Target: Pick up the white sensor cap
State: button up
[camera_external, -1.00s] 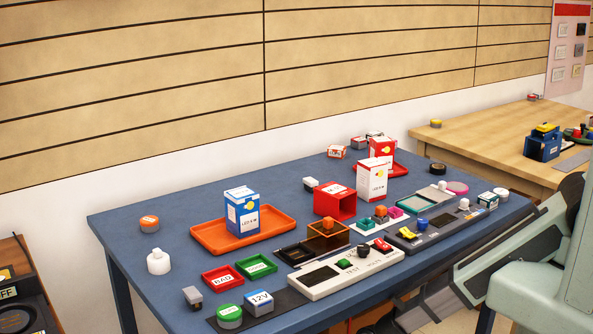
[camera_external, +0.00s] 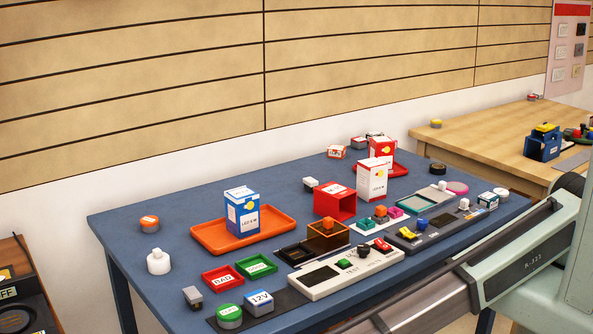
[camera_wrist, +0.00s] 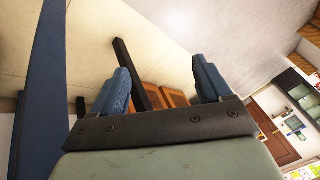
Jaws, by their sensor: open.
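A white cap-like piece (camera_external: 158,262) with a narrower top stands at the left end of the blue table. Smaller white-topped pieces sit elsewhere: one toward the back (camera_external: 311,184) and one on the dark panel at the right (camera_external: 464,204). I cannot read a label naming any of them as the sensor cap. My gripper (camera_wrist: 160,64) shows in the wrist view with its two blue fingers wide apart and nothing between them. It is outside the external view, and no cap shows in the wrist view.
The blue table (camera_external: 125,222) is crowded in the middle: an orange tray (camera_external: 205,243), red bin (camera_external: 222,279), green bin (camera_external: 257,266), white test panel (camera_external: 335,281) and boxes. Clear surface surrounds the white piece. The wrist view shows floor, a dark post and orange-brown blocks (camera_wrist: 160,98).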

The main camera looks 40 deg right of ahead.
jog(key=s+a+r+n, duration=0.1)
jog(key=s+a+r, duration=0.5)
jog(key=a+r, duration=0.4)
jog(key=w+a+r+m, duration=0.3)
jog(key=w+a+r, duration=0.15)
jog(key=r, duration=0.25)
notch_tip(320, 180, up, 26)
jog(key=f+m+h, duration=0.1)
jog(key=m+h, duration=0.5)
jog(key=m, duration=1.9)
send_over(157, 249)
jog(key=shift+t, duration=0.4)
notch_tip(157, 249, down, 13)
jog(key=shift+f, duration=0.1)
jog(key=shift+c, duration=0.2)
jog(key=c, duration=0.9)
